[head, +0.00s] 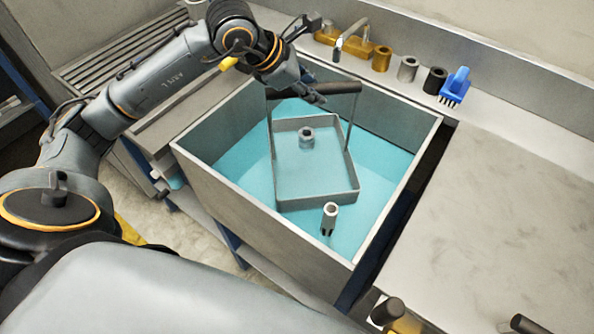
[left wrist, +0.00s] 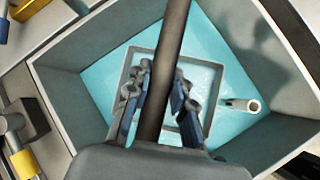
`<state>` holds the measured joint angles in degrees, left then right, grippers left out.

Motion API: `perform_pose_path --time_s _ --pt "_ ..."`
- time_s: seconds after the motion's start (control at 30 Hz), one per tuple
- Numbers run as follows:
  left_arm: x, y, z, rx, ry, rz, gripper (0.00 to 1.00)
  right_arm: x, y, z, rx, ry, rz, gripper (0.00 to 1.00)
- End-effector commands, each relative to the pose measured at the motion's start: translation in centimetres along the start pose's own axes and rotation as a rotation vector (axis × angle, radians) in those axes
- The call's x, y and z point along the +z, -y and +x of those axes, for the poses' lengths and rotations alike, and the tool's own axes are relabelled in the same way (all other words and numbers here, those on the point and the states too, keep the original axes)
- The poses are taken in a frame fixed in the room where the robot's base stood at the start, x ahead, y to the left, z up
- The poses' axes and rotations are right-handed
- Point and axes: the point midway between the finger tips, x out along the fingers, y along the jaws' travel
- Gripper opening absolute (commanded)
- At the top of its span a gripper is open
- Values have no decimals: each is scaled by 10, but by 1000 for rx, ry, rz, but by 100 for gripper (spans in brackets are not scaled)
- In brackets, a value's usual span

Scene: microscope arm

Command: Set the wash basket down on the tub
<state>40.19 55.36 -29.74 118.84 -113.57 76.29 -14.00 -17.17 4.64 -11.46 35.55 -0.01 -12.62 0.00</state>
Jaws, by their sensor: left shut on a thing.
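The wash basket (head: 316,197) is a shallow square grey tray with two tall side posts and a dark handle bar (head: 345,88). It is inside the walls of the grey tub (head: 262,230), over pale blue liquid. A small grey ring-shaped part (head: 306,138) sits in the basket. My left gripper (head: 318,96) is shut on the handle bar from above. In the left wrist view its fingers (left wrist: 161,105) lie on both sides of the bar, and the basket (left wrist: 133,62) shows below. I cannot tell whether the basket touches the tub's floor. My right gripper is out of view.
A pale hollow cylinder (head: 330,216) stands in the tub, close to the basket's near corner. A faucet (head: 350,42), several small cylinders and a blue brush (head: 455,86) line the back ledge.

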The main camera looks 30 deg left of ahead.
Motion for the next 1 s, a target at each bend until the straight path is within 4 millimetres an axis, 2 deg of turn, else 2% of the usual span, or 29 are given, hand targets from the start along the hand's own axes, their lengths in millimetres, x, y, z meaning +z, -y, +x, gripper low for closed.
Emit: perform_pose_path --time_s 0.4,0.53,0.73,1.0 --pt "-54 24 71 -1 0 -1 0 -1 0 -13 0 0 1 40" --pt "-67 30 89 -1 2 -1 0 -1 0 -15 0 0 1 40" --pt "-75 32 99 3 3 3 0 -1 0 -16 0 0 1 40" --pt "-91 14 90 4 0 1 0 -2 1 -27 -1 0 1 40"
